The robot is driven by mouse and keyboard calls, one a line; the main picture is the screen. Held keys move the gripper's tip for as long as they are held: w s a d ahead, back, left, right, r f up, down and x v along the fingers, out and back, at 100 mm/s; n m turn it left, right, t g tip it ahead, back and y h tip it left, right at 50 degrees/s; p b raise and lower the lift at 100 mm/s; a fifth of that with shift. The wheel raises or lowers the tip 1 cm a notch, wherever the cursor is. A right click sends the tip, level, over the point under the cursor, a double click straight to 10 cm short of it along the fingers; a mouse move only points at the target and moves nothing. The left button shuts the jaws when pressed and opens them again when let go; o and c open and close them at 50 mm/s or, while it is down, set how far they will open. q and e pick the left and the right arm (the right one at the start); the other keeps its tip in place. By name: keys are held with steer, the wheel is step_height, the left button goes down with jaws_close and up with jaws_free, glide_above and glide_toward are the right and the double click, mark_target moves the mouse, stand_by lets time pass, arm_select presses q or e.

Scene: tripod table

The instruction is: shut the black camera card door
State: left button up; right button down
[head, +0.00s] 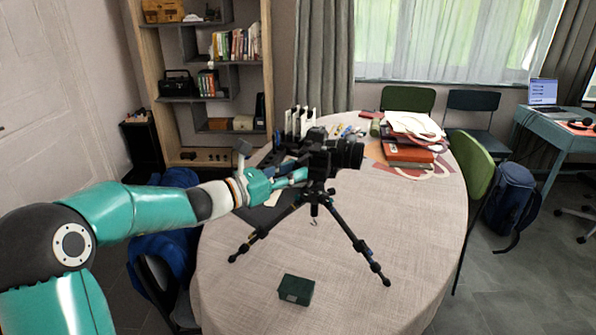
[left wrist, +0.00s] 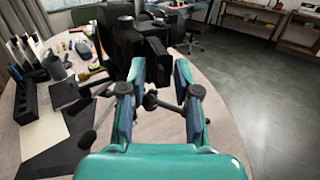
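The black camera (head: 343,153) sits on a black tripod (head: 316,197) on the round table, its lens pointing right in the head view. In the left wrist view the camera body (left wrist: 122,40) is dark and close, just beyond my fingers. Its card door cannot be told apart clearly from the dark body, so I cannot tell how far it stands open. My left gripper (head: 303,174) is at the camera's left side in the head view. In the left wrist view my left gripper (left wrist: 160,68) has its teal fingers apart, with nothing clearly held between them. Contact with the camera is unclear. My right gripper is not in view.
The table (head: 400,215) has clear cloth at front and right. A small dark green box (head: 296,289) lies near the front. Books and papers (head: 408,150) lie at the back right. A black rack (left wrist: 38,115) stands left in the wrist view. A green chair (head: 474,165) stands right.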

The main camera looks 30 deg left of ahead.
arm_select(q)
steer(key=v, duration=1)
steer(key=shift+s, duration=0.4)
steer(key=shift+a+f, duration=0.1)
steer(key=shift+f, duration=0.05)
